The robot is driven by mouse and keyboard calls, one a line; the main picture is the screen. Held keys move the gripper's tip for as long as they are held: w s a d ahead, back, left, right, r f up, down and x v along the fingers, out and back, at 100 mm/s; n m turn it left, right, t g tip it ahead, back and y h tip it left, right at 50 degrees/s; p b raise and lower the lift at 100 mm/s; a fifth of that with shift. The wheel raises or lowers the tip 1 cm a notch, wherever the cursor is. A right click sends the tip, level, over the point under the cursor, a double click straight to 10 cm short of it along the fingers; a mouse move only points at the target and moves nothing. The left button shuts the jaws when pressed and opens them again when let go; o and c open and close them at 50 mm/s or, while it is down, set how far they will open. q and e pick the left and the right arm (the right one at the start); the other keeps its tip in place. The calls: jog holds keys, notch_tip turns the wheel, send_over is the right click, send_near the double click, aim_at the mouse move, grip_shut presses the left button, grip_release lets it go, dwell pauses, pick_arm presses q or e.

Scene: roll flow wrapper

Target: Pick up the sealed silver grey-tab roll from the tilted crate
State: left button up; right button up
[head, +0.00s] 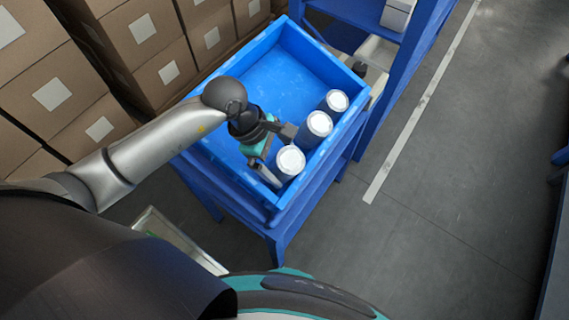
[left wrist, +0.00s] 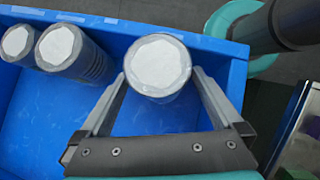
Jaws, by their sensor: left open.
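Several rolls with white round ends stand in the blue tilted crate (head: 232,150), along its right side. In the head view they are the near roll (head: 289,162), the middle roll (head: 316,126) and the far roll (head: 336,103). My left gripper (head: 276,160) is open at the near roll. In the left wrist view the near roll (left wrist: 158,65) lies between the two spread fingers of the gripper (left wrist: 160,76). I cannot tell whether either finger touches it. No grey tab is readable on any roll. My right gripper is not in view.
The crate rests on a blue stand (head: 281,240). Stacked cardboard boxes (head: 140,45) stand close at the left and behind. A blue rack (head: 421,45) rises beyond the crate's right corner. The crate's left part is empty, and the floor at right is clear.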

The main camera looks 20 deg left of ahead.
pick_arm(q)
jog(key=shift+f, duration=0.1)
jog(key=shift+c, duration=0.2)
grip_shut()
dwell(0.5)
